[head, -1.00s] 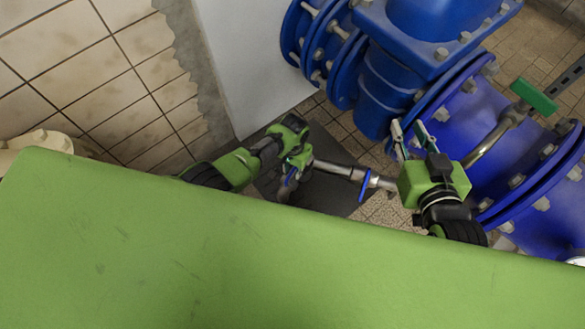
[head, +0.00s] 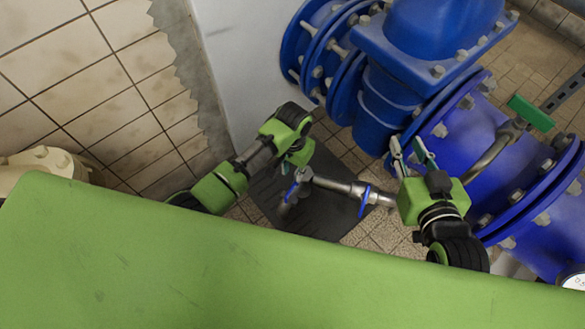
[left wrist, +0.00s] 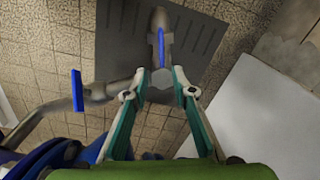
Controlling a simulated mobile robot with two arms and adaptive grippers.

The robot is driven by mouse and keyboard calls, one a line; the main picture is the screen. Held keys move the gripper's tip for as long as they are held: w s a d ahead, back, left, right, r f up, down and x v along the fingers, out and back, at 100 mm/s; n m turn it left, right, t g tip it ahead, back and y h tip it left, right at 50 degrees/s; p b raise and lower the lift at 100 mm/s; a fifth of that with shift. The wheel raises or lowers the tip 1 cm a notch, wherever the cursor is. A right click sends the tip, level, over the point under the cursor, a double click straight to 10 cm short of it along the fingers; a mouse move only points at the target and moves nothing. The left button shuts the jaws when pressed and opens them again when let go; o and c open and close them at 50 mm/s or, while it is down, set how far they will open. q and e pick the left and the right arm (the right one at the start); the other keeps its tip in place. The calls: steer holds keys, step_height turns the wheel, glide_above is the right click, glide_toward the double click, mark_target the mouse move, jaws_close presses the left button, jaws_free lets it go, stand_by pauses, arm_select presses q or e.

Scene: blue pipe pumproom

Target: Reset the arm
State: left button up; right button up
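My left gripper (head: 298,154) is at the left end of a grey metal pipe with blue valve handles (head: 336,186); its fingers are hard to make out in the head view. In the left wrist view my left gripper (left wrist: 159,93) has its two teal fingers apart. The pipe's rounded grey end (left wrist: 162,78) shows between and beyond the tips; I cannot tell whether they touch it. My right gripper (head: 408,153) points up the picture with its fingers apart and empty, close to the large blue pipe.
A white panel (head: 245,60) and tiled wall (head: 90,90) are at left. A dark floor plate (head: 335,217) lies under the grey pipe.

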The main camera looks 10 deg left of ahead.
arm_select(q)
steer(key=shift+r, duration=0.55)
